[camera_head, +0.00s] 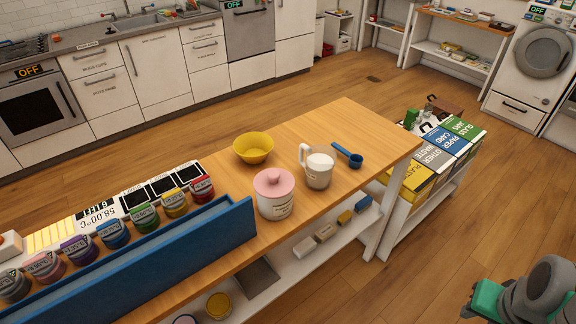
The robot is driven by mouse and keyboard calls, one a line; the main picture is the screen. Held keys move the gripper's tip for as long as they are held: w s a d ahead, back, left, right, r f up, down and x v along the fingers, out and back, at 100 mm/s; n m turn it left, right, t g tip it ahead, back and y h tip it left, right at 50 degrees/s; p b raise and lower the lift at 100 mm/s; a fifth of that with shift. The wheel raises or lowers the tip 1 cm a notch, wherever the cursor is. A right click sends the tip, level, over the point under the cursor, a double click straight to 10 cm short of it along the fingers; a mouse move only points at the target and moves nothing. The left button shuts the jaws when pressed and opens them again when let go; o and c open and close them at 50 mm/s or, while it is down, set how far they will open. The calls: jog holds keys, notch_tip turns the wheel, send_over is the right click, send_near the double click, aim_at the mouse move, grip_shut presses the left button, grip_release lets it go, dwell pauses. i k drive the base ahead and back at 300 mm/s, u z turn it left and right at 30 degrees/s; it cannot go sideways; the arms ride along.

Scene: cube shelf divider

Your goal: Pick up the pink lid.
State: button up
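The pink lid (274,184), round with a knob on top, sits on a white jar (275,208) with a small label. The jar stands upright on the wooden tabletop (345,118), near its front edge and beside the end of a blue divider. My gripper (483,301), grey with a teal part, is at the lower right corner, well away from the lid and over the floor side. Its fingers cannot be clearly made out, so I cannot tell whether it is open or shut.
Behind the jar are a yellow bowl (253,148) and a white measuring cup (319,170); a blue scoop (349,156) lies farther right. The blue divider (150,262) and several small colored-lid jars are left. Labelled waste boxes (433,155) stand right of the table.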

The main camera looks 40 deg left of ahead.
aim_at(272, 182)
jog(key=i, duration=0.7)
jog(key=u, duration=3.1)
